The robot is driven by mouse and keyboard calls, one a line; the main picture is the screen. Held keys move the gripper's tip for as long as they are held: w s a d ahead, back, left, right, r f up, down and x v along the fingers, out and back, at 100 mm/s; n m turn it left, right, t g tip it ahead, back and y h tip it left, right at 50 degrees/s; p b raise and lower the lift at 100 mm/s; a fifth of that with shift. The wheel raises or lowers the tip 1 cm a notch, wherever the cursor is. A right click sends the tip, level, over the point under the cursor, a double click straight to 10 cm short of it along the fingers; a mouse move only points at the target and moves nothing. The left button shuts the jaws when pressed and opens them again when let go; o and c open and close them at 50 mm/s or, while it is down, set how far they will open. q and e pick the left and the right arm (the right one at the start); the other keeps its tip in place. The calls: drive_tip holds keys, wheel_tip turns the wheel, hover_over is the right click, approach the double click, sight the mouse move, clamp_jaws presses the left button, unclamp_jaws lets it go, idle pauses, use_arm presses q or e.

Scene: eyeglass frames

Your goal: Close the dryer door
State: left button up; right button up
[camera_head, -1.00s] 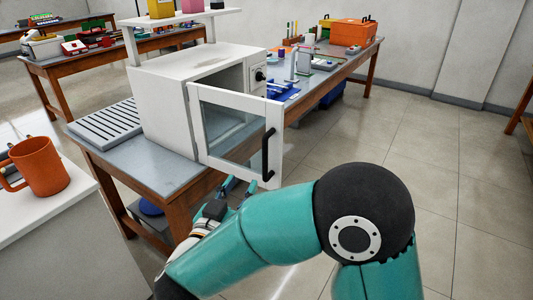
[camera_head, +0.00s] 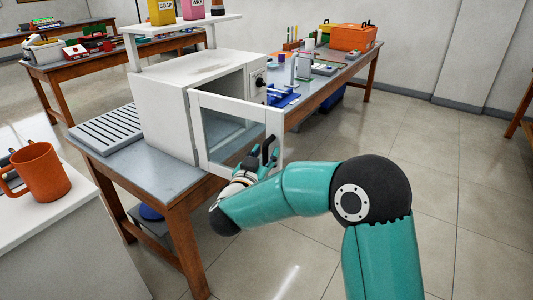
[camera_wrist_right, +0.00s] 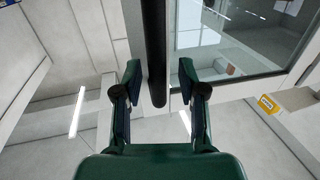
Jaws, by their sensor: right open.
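The dryer (camera_head: 165,110) is a white box on the workbench. Its glass-paned, white-framed door (camera_head: 237,100) stands open, swung out over the bench's front edge. The black bar handle (camera_head: 266,150) is on the door's free side, partly hidden by my gripper. My right gripper (camera_head: 262,160) is at the handle, in front of the door. In the right wrist view, the handle (camera_wrist_right: 155,50) stands between the two open fingers (camera_wrist_right: 159,85), with gaps on both sides. The door's glass (camera_wrist_right: 235,40) shows behind it on the right. My left gripper is not in view.
The workbench (camera_head: 160,180) carries a slotted grey rack (camera_head: 108,128) left of the dryer. A shelf (camera_head: 180,24) with soap and wax containers stands above the dryer. An orange mug (camera_head: 42,170) sits on a white counter at left. The floor at right is clear.

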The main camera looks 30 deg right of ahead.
drive_tip(key=shift+d, duration=0.1)
clamp_jaws()
